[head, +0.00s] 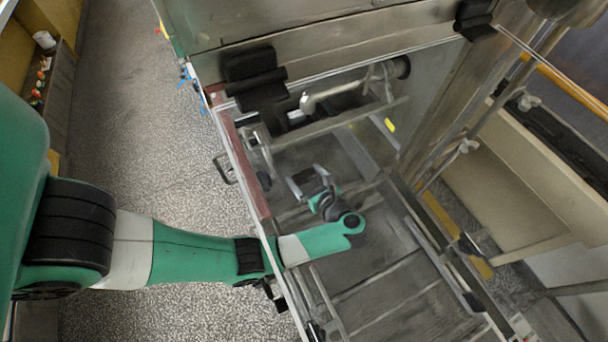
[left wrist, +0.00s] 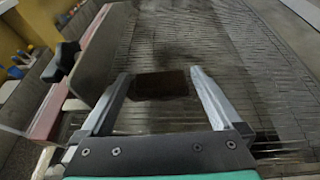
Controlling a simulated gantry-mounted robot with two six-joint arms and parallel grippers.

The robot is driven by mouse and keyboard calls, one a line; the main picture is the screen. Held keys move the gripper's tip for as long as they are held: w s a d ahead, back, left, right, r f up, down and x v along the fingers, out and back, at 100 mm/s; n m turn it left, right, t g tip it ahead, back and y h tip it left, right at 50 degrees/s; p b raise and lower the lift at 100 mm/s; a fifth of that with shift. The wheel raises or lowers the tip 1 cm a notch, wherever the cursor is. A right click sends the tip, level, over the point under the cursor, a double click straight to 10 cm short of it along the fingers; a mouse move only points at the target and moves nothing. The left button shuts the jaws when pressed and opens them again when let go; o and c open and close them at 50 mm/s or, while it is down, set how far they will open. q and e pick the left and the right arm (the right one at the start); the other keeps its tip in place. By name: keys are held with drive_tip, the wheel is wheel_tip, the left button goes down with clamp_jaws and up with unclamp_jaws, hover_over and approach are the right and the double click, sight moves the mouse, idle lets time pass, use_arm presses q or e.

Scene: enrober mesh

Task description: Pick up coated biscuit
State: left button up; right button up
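The coated biscuit (left wrist: 160,84) is a dark brown, flat rectangular piece on the wire mesh belt in the left wrist view. My left gripper (left wrist: 160,74) is open, with one grey finger on each side of the biscuit in the picture. Narrow gaps show between the biscuit and the fingers, and I cannot tell how far above the belt the fingertips are. In the head view my left gripper (head: 306,181) is inside the machine frame, over the belt area. The biscuit cannot be made out there. My right gripper is in neither view.
The mesh belt (left wrist: 250,60) around the biscuit looks clear. A reddish side rail (head: 240,165) with a black knob (left wrist: 63,62) borders the left. A metal bar (head: 345,88) and black blocks (head: 254,75) stand beyond the gripper. A metal frame closes the right side.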

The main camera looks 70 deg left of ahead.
use_arm(q)
drive_tip(key=c, duration=0.8)
wheel_tip(320, 180, up, 10)
drive_tip(key=p, duration=0.2)
